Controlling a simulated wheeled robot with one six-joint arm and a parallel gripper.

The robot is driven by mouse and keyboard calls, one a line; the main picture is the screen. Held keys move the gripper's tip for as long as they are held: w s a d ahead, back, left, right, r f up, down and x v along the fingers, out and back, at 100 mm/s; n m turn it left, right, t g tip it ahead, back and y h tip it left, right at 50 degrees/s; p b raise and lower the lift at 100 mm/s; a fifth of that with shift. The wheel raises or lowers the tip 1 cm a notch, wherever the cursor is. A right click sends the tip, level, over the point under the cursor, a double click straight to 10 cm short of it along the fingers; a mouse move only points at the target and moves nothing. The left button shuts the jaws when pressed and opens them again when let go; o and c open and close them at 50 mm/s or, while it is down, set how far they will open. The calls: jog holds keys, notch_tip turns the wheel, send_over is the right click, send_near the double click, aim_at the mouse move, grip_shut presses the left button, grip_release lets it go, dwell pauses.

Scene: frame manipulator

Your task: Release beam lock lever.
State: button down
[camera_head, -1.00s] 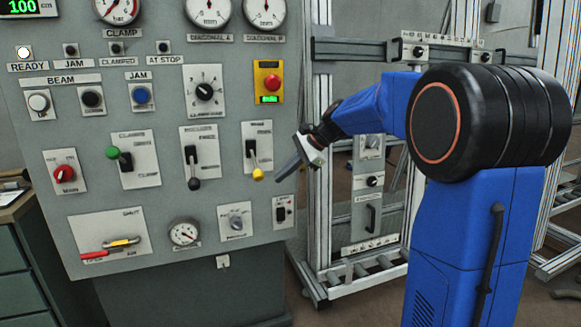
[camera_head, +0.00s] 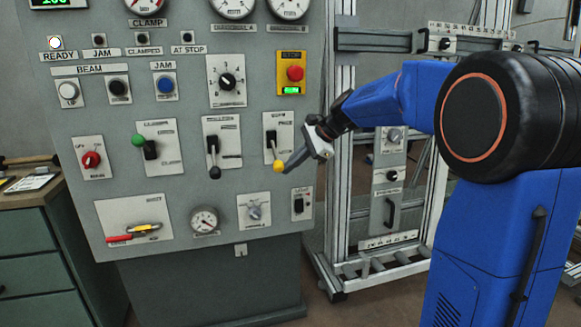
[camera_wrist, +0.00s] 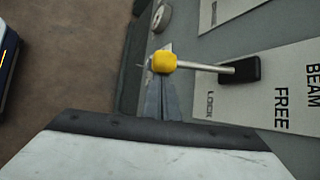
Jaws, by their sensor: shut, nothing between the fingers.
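The beam lock lever, a metal rod with a yellow knob (camera_head: 278,165), hangs down from its black pivot on a white plate at the right of the grey panel. In the wrist view the knob (camera_wrist: 164,62) and rod (camera_wrist: 205,67) lie across the picture, with the pivot near the words BEAM, FREE and LOCK; the knob is on the LOCK side. My gripper (camera_head: 287,171) is shut and empty, its tips right beside the knob. In the wrist view its fingers (camera_wrist: 163,100) reach up to just under the knob; I cannot tell whether they touch it.
A similar lever with a black knob (camera_head: 215,172) hangs left of the beam lock lever. A red emergency button on a yellow box (camera_head: 292,73) is above it. Below are a small switch (camera_head: 299,204) and a knob plate (camera_head: 254,211). An aluminium frame (camera_head: 343,200) stands right of the panel.

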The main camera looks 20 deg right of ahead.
jog(key=shift+s+r, duration=0.1)
jog(key=shift+r, duration=0.05)
jog(key=shift+s+r+g, duration=0.1)
jog(key=shift+r+g, duration=0.1)
jog(key=shift+g, duration=0.1)
jog(key=shift+r, duration=0.1)
jog(key=r+g, duration=0.1)
jog(key=r, duration=0.1)
jog(key=s+r+m+g, duration=0.1)
jog(key=r+g, duration=0.1)
jog(key=shift+s+r+m, duration=0.2)
jog(key=shift+r+m, duration=0.1)
jog(key=shift+r, duration=0.05)
jog(key=shift+w+r, duration=0.2)
jog(key=shift+r, duration=0.8)
jog(key=shift+w+r, duration=0.15)
jog(key=shift+r, duration=1.6)
